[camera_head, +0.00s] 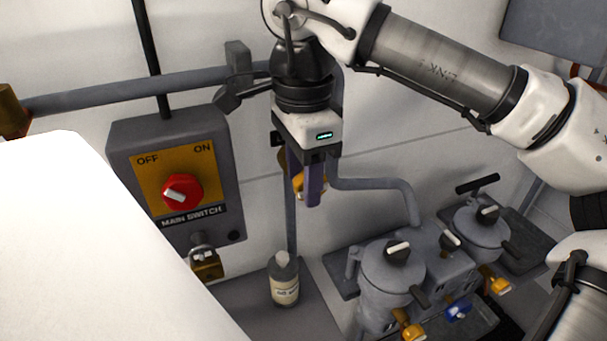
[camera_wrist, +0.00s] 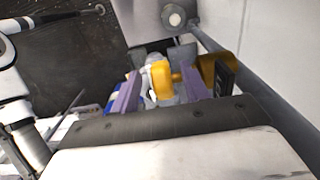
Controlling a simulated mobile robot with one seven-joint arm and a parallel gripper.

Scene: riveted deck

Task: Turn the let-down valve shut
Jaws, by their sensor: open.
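My gripper (camera_head: 303,192) points down in front of the wall pipe, its purple fingers open. In the wrist view my gripper (camera_wrist: 160,80) has a yellow valve handle (camera_wrist: 161,78) between its two fingers, with a gap visible on the left side. A short yellow stem runs from the handle toward the right finger. In the head view this yellow handle (camera_head: 297,184) is mostly hidden behind the fingers. I read no label on it, so I cannot confirm it as the let-down valve. Contact with the fingers cannot be told.
A grey main switch box (camera_head: 178,170) with a red knob hangs left, a brass padlock (camera_head: 207,265) below. A bottle (camera_head: 284,280) stands under my gripper. Right are two grey filter pots (camera_head: 391,272) with yellow taps (camera_head: 411,328) and a blue tap (camera_head: 458,311). A pipe (camera_head: 120,92) crosses the wall.

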